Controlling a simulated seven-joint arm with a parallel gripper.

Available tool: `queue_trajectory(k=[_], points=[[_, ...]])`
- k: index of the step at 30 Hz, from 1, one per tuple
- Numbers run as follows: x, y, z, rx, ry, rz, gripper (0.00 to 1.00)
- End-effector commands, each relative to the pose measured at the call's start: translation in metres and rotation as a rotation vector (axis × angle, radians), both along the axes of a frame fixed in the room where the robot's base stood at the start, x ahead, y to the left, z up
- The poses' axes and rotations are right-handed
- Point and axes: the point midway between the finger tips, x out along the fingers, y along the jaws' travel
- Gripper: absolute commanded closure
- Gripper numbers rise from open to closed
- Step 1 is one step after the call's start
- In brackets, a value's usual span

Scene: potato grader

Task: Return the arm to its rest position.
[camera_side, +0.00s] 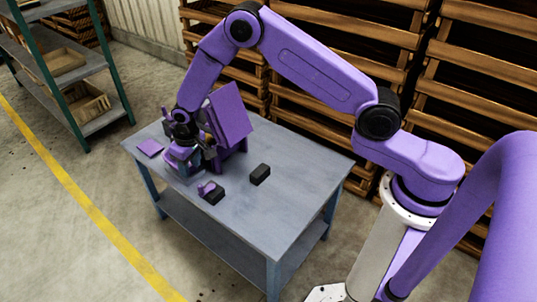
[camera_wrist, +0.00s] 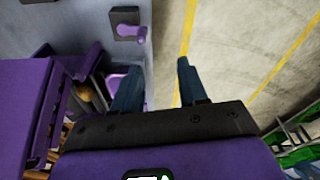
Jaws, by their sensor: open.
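My gripper (camera_side: 184,156) is low over the left part of the table, in front of the purple grader (camera_side: 231,118) with its tilted panel. In the wrist view my gripper (camera_wrist: 158,80) has its two dark fingers apart, with nothing held between them; bare floor shows past them. The grader (camera_wrist: 22,105) is at the left of that view. A brownish, rounded thing (camera_wrist: 84,92), perhaps a potato, shows partly inside or behind its frame. Its lower part is hidden.
On the grey table (camera_side: 290,205) are a black block (camera_side: 260,174), a black block with a purple knob-like part (camera_side: 211,193), and a flat purple square (camera_side: 150,148). Slatted wooden crates (camera_side: 480,65) stand behind. A green-framed shelf (camera_side: 75,112) is at left. The table's front right is clear.

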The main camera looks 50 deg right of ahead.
Motion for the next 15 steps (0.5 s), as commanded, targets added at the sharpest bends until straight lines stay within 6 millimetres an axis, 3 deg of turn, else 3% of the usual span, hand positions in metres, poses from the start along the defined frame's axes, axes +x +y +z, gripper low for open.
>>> queue_trajectory(k=[1, 6, 15], points=[[-0.01, 0.004, 0.019, -0.001, -0.001, 0.036, 0.57], [-0.053, 0.014, 0.07, -0.011, 0.015, 0.16, 0.57], [-0.151, 0.007, 0.144, -0.028, 0.043, 0.383, 0.57]])
